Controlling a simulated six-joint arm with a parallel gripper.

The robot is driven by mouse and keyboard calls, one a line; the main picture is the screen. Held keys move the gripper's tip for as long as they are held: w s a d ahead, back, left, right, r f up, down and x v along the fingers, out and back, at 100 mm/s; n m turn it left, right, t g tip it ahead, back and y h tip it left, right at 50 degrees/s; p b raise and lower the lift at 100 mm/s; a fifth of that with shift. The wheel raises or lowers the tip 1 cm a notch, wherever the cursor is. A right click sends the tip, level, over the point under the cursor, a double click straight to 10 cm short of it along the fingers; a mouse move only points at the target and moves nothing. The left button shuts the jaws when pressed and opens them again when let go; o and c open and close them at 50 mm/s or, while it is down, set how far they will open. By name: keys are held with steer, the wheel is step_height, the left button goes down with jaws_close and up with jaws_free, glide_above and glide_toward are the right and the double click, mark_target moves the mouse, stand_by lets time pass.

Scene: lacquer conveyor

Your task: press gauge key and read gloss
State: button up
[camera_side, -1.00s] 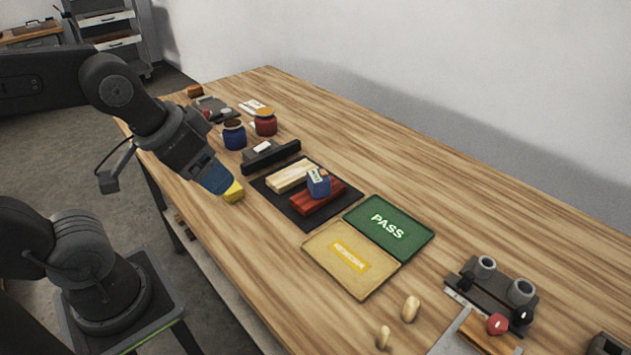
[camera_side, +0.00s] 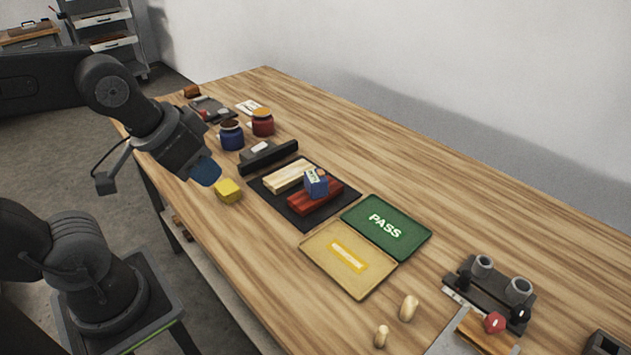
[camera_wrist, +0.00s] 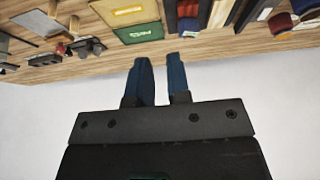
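The gauge (camera_side: 315,184) is a small blue box with a pale label face and an orange-red round key on top. It sits on a dark red panel (camera_side: 329,192) on a black mat (camera_side: 297,219). The display is too small to read. My gripper (camera_side: 206,174) is above the table's near edge, left of the gauge and apart from it. In the wrist view its two blue fingers (camera_wrist: 159,62) stand apart with nothing between them.
A cream panel (camera_side: 288,176) lies beside the red one. The green PASS tray (camera_side: 409,250) and yellow tray (camera_side: 315,256) are to the right. A black bar (camera_side: 267,158) and blue (camera_side: 231,137) and red (camera_side: 262,123) jars stand behind. The back right of the table is clear.

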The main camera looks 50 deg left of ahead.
jaws_close()
stand_by(0.9)
steer(key=w+d+r+n+t+h, duration=0.1)
steer(key=w+n+t+h, duration=0.1)
steer(key=w, duration=0.6)
steer(key=w+d+r+n+t+h, duration=0.1)
steer(key=w+d+n, duration=0.1)
steer(key=w, duration=0.6)
steer(key=w+a+f+n+y, duration=0.5)
steer(key=w+a+f+n, duration=0.2)
steer(key=w+a, duration=0.3)
steer(key=w+f, duration=0.1)
steer(key=w, duration=0.2)
steer(key=shift+w+f, duration=0.2)
steer(key=shift+f, duration=0.1)
steer(key=shift+f, duration=0.1)
